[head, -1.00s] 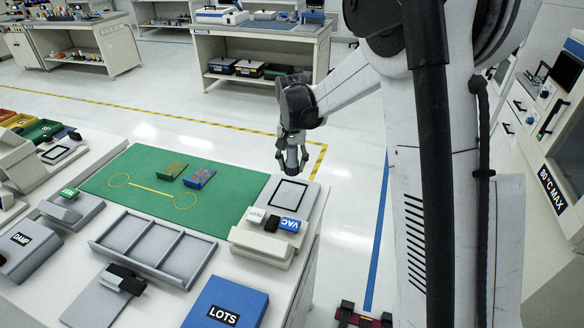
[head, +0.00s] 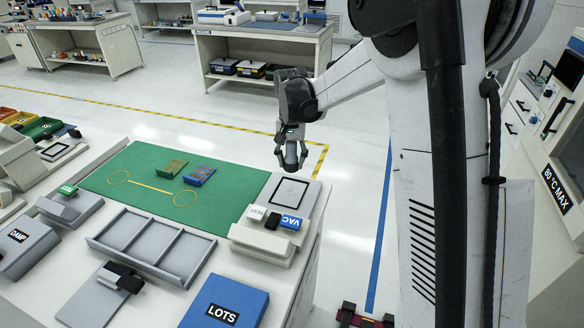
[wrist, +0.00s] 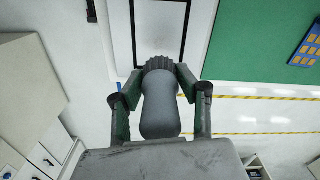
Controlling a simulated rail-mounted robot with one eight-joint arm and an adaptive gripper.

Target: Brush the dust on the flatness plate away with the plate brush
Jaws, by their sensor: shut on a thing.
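My gripper (head: 290,150) is shut on the plate brush (wrist: 161,108), a grey rounded handle with a ribbed dark end, which shows between the two fingers in the wrist view. In the head view the brush (head: 291,160) hangs below the fingers. The flatness plate (head: 289,191), a pale panel with a black rectangular outline, lies at the right end of the bench. In the wrist view the plate (wrist: 160,30) shows beyond the ribbed end. The brush appears above the plate, but I cannot tell the gap. No dust can be made out.
A green mat (head: 155,188) with two small boards lies left of the plate. A pale block with small black and white pieces and a blue VAC block (head: 291,222) stands in front of the plate. A grey divided tray (head: 150,247) and blue LOTS box (head: 225,302) are nearer.

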